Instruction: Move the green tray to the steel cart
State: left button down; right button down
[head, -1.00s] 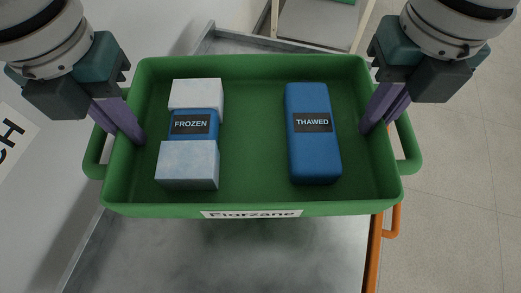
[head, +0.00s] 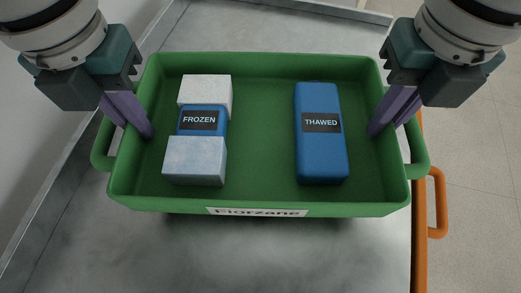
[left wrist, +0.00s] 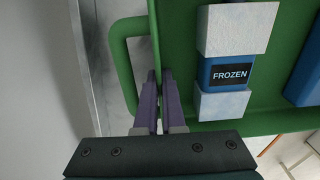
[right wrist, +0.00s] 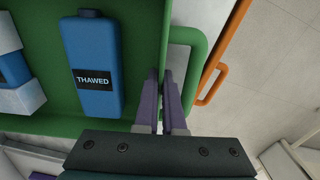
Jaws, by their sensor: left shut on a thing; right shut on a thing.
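The green tray (head: 262,190) is held level between my two grippers, over a grey steel surface with an orange side rail, seemingly the steel cart (head: 290,250). A dark shadow lies under its front edge; I cannot tell whether it touches the surface. My left gripper (head: 144,128) is shut on the tray's left wall, also seen in the left wrist view (left wrist: 160,85). My right gripper (head: 378,126) is shut on its right wall, also seen in the right wrist view (right wrist: 161,85). Inside lie a blue FROZEN pack (head: 200,120) between two white blocks (head: 195,160) and a blue THAWED pack (head: 320,150).
The orange rail and handle (head: 437,205) run along the right edge of the steel surface. A pale wall (head: 60,150) stands close on the left. Tiled floor (head: 480,200) is open on the right.

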aim_at(150, 142)
pick_arm(q)
jog(key=shift+f, duration=0.1)
pick_arm(e)
jog(key=shift+f, duration=0.15)
